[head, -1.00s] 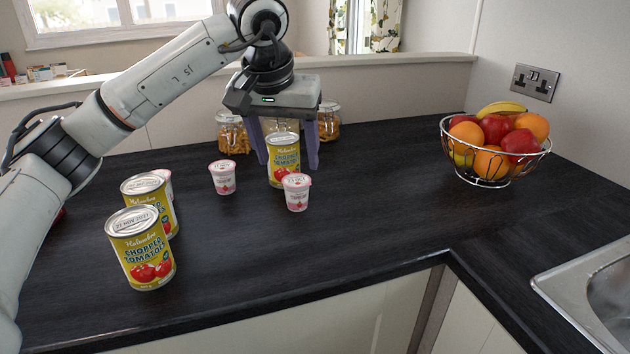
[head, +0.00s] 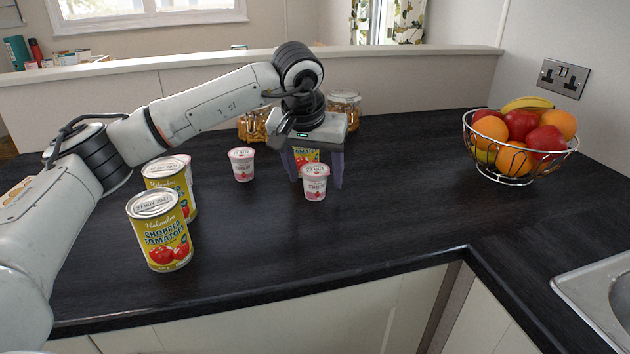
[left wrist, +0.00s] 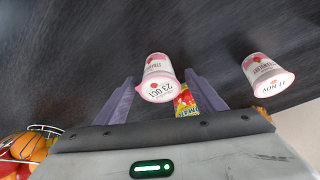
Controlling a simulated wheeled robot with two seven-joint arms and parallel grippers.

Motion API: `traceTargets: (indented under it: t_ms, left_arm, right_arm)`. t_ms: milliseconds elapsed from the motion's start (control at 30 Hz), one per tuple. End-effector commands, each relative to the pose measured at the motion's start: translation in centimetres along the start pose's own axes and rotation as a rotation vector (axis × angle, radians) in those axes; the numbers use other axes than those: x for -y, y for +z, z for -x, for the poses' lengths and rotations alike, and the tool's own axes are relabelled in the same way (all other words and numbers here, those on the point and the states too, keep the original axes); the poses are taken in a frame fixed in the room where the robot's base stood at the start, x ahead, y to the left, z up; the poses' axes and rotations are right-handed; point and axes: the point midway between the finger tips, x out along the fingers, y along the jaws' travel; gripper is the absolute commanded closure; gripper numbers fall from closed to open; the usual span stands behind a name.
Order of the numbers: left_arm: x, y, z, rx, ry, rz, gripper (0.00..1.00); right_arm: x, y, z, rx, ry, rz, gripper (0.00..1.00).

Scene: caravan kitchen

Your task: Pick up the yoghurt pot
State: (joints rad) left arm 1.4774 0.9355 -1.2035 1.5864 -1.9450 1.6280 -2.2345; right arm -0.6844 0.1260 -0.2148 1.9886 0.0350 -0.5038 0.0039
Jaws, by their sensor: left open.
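A small pink-and-white yoghurt pot (head: 315,184) stands upright on the dark worktop. My left gripper (head: 316,180) is above it, open, pointing down, with one purple finger on each side of the pot. In the left wrist view this pot (left wrist: 158,68), with a lid reading 23 OCT, lies between the open fingers (left wrist: 160,96); contact is not visible. A second pot (head: 242,165) stands to the left, outside the fingers; it also shows in the left wrist view (left wrist: 265,68). A third is mostly hidden behind the tomato cans. My right gripper is not seen.
A tomato can (head: 306,156) stands close behind the near pot, partly hidden by my gripper. Two more cans (head: 160,240) stand at the left by my arm. Glass jars (head: 343,104) stand at the back. A wire fruit bowl (head: 515,168) is at the right. The front worktop is clear.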

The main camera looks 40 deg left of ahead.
Motion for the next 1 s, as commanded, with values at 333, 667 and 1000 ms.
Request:
traceTargets:
  t_ms: [333, 667, 1000]
  left_arm:
    - [0.0, 0.0, 0.1, 0.0, 0.0, 0.0, 0.74]
    - [-0.1, -0.3, 0.7, -0.002, 0.002, 0.001, 0.81]
    - [-0.1, -2.8, 6.5, -0.003, 0.003, 0.002, 0.81]
  right_arm:
    - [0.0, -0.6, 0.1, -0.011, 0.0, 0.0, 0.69]
    - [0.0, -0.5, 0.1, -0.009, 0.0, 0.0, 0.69]
    - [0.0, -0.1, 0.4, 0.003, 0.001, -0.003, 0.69]
